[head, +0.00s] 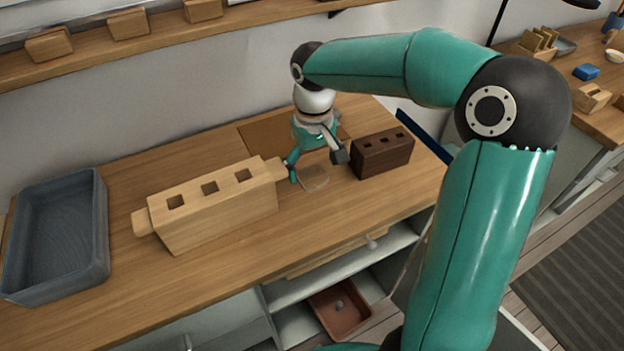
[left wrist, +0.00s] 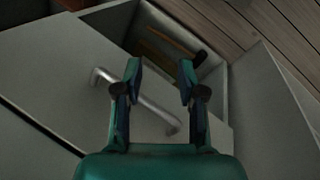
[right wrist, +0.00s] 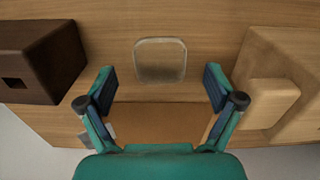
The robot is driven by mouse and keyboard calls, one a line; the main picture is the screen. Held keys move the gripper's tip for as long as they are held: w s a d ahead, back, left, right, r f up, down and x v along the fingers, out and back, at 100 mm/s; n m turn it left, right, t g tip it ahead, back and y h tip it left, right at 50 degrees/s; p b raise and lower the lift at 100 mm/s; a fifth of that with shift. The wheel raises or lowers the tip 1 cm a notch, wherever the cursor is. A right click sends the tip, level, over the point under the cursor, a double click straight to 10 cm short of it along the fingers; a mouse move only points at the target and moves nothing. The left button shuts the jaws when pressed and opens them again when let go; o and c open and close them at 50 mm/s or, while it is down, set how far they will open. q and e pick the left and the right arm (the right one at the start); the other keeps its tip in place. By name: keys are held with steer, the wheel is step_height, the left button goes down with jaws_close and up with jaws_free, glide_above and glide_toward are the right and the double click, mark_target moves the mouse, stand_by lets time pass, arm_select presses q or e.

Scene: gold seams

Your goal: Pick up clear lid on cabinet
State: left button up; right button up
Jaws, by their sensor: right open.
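The clear lid (head: 314,179) is a small, see-through rounded square lying flat on the wooden cabinet top, between the light wood block and the dark block. In the right wrist view the lid (right wrist: 160,60) lies ahead of my fingertips, roughly centred between them. My right gripper (head: 318,165) is open above the cabinet top around the lid's near area, with nothing between its fingers (right wrist: 160,92). My left gripper (left wrist: 160,80) is open and empty; it shows only in the left wrist view, in front of a grey cabinet front with a metal handle (left wrist: 135,100).
A light wood block with square holes (head: 215,205) stands left of the lid, and a dark brown block (head: 383,154) stands close on its right. A grey tray (head: 58,235) sits at the left end. A brown board (head: 268,135) lies behind. An open shelf holds a reddish tray (head: 340,312).

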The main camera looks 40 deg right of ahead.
mark_target(312, 178)
step_height(312, 178, down, 2)
steer(key=shift+f, duration=0.2)
steer(key=c, duration=0.8)
steer(key=shift+c, duration=0.2)
